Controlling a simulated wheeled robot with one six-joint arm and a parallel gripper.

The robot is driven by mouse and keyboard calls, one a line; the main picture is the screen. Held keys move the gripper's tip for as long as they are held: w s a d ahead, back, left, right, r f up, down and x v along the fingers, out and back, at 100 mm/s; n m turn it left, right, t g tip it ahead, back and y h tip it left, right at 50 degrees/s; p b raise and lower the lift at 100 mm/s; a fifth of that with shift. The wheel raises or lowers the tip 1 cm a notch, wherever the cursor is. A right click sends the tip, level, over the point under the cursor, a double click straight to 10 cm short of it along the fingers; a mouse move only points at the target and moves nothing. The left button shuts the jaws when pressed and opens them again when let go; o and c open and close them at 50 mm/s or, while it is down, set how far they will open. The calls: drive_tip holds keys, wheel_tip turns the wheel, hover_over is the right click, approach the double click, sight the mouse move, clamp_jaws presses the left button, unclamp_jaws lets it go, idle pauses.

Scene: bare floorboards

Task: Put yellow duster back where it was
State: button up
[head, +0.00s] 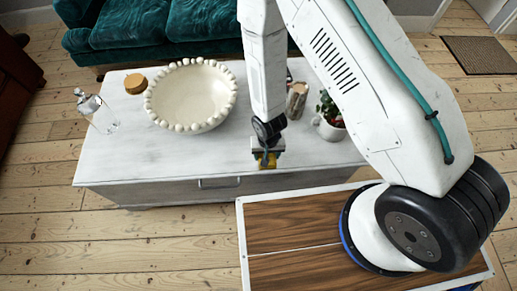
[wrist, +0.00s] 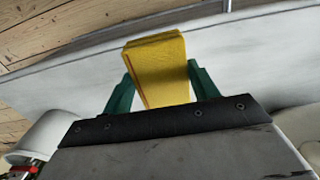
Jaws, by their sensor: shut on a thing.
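The yellow duster (wrist: 160,68) is held between the two green fingers of my gripper (wrist: 161,88) in the wrist view. In the head view the duster (head: 267,160) shows as a small yellow patch under my gripper (head: 266,153), at the front edge of the white table (head: 150,168). My gripper is shut on it and points down. I cannot tell whether the duster touches the tabletop or hangs just above it.
A large beaded bowl (head: 192,97), a round wooden-lidded item (head: 135,84) and a glass bottle (head: 96,112) stand left on the table. A potted plant (head: 329,117) and a log-like piece (head: 297,99) stand right. The table's front left is clear. A green sofa (head: 150,28) is behind.

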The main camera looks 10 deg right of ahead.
drive_tip(key=w, duration=0.1)
drive_tip(key=w+a, duration=0.1)
drive_tip(key=w, duration=0.1)
drive_tip(key=w+a, duration=0.1)
drive_tip(key=shift+w+a+f, duration=0.2)
drive_tip(key=shift+a, duration=0.05)
wheel_tip(320, 180, down, 4)
drive_tip(key=shift+s+r, duration=0.1)
drive_tip(key=shift+r, duration=0.1)
drive_tip(key=o, duration=0.9)
drive_tip(key=shift+o, duration=0.2)
